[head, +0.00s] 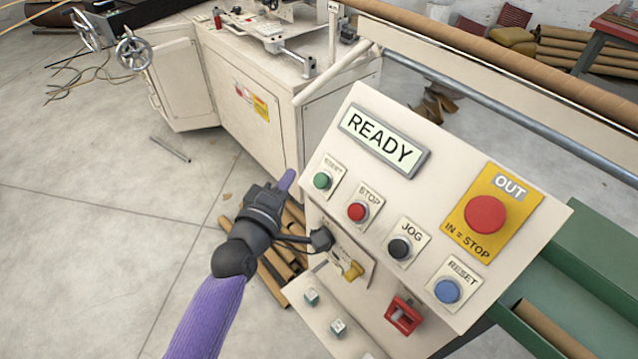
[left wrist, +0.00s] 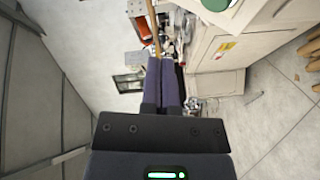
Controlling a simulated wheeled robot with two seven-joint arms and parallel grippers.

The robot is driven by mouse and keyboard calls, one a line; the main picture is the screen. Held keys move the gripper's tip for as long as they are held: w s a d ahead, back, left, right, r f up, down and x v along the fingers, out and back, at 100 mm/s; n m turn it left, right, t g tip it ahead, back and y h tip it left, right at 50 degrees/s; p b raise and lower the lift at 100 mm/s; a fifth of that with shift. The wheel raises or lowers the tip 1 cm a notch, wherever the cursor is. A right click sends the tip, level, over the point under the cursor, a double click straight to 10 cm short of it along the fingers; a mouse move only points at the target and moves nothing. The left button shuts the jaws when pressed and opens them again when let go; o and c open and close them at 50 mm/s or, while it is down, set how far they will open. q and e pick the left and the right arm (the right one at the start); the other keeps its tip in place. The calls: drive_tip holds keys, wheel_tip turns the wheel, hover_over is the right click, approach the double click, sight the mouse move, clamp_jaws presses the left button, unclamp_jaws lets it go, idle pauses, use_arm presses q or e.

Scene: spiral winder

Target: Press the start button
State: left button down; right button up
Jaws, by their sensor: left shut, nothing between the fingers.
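The green start button (head: 322,180) sits at the upper left of the tilted cream control panel (head: 330,130), under a small START label. My left gripper (head: 288,178) is shut and empty, its purple fingertips just left of the button, apart from it in the picture. In the left wrist view the closed fingers (left wrist: 166,66) point up the picture, and part of the green button (left wrist: 215,3) is cut off by the top edge. My right gripper is in neither view.
The panel display (head: 382,141) reads READY. A red stop button (head: 356,211), black jog button (head: 399,248), blue reset button (head: 447,291) and large red emergency stop (head: 485,214) share the panel. Open floor lies left.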

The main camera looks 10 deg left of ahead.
sight(321, 181)
use_arm(q)
drive_tip(key=w+d+f+b, duration=0.3)
drive_tip(key=f, duration=0.1)
drive_tip(key=shift+w+b, duration=0.35)
idle(1.2)
idle(0.6)
drive_tip(key=shift+w+d+f, duration=0.2)
drive_tip(key=shift+w+f, duration=0.05)
